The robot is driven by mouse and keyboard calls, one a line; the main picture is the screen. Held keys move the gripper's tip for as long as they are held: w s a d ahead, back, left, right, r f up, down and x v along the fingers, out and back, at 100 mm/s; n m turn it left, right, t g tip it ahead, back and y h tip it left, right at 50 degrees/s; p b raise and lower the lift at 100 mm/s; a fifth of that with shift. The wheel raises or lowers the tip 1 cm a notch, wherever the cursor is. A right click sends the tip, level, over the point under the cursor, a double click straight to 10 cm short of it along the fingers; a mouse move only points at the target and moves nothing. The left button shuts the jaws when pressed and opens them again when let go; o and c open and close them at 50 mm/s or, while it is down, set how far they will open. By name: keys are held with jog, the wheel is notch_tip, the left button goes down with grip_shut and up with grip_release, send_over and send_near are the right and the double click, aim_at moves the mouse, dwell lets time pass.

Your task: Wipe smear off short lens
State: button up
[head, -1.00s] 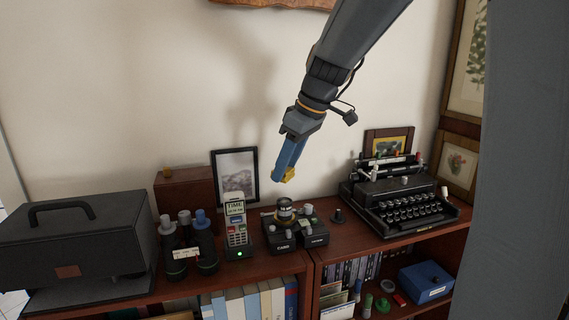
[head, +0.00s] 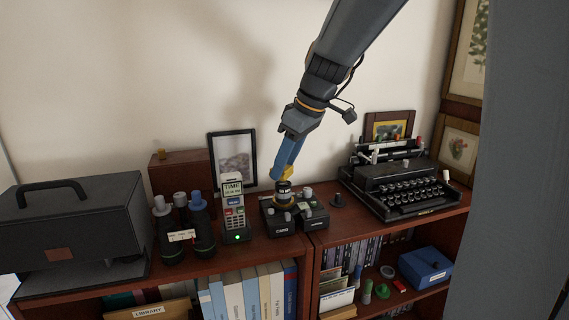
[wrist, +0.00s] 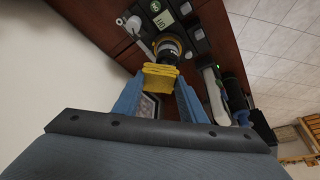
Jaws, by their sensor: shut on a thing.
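My gripper (head: 284,170) is shut on a yellow wiping pad (head: 287,172). The pad also shows between my fingers in the wrist view (wrist: 160,80). A short, dark, round lens (head: 284,188) with a pale band stands upright on a black camera-like device (head: 286,222) on the shelf top. The pad is right at the lens's top in the head view; I cannot tell whether they touch. In the wrist view the lens (wrist: 167,48), with a yellow-orange ring, lies just beyond the pad. I cannot make out a smear.
A cordless phone (head: 235,212) stands close left of the device, with binoculars (head: 187,235) and a black case (head: 75,230) further left. A picture frame (head: 233,160) leans behind.

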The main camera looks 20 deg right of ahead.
aim_at(285, 180)
jog(key=shift+f+b, duration=0.45)
jog(key=shift+f, duration=0.15)
dwell(0.6)
jog(key=shift+s, duration=0.15)
jog(key=shift+s, duration=1.1)
jog(key=shift+s+f, duration=0.1)
jog(key=shift+f, duration=0.05)
jog(key=shift+w, duration=1.2)
grip_shut()
jog(key=shift+s, duration=0.15)
